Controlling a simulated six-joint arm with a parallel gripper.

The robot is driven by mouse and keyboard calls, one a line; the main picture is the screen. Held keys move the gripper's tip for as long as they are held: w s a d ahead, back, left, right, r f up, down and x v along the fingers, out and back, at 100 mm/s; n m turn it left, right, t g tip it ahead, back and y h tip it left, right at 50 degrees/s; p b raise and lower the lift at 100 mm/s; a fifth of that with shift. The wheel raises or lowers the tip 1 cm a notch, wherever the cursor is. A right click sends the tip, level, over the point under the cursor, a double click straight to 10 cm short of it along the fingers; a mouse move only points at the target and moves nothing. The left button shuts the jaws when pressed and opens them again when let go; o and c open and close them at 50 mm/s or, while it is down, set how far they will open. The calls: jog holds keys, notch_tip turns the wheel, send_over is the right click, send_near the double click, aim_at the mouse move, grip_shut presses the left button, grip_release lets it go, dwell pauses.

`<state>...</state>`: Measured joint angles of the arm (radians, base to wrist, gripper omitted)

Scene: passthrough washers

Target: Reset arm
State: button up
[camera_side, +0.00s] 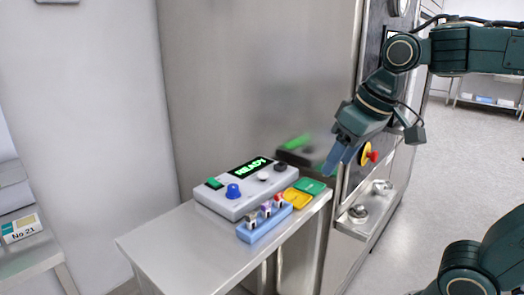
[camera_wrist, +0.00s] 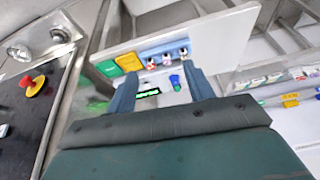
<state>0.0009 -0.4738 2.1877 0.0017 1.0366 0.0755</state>
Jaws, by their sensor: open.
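My gripper (camera_side: 343,152) is in the upper right of the side view, above and to the right of the small steel table (camera_side: 160,247). It points down and to the left, and its blue fingers hold nothing. In the wrist view my gripper (camera_wrist: 160,92) shows two blue fingers spread apart with a clear gap. The table top, with the control box (camera_side: 240,188) on it, lies beyond the fingertips. The box has a green lit display reading READY (camera_side: 250,166), a blue knob (camera_side: 233,191) and a green switch (camera_side: 214,183).
A blue rack (camera_side: 262,226) with several small items stands before the box. Yellow (camera_side: 296,198) and green (camera_side: 310,186) trays lie at the table's right edge. A red mushroom button on yellow (camera_side: 369,154) is on the steel machine close by my gripper. The table's front left is clear.

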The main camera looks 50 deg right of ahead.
jog(key=s+f+t, duration=0.1)
jog(key=s+f, duration=0.4)
jog(key=s, duration=0.2)
jog(key=shift+f+n, duration=0.2)
jog(key=shift+n, duration=0.2)
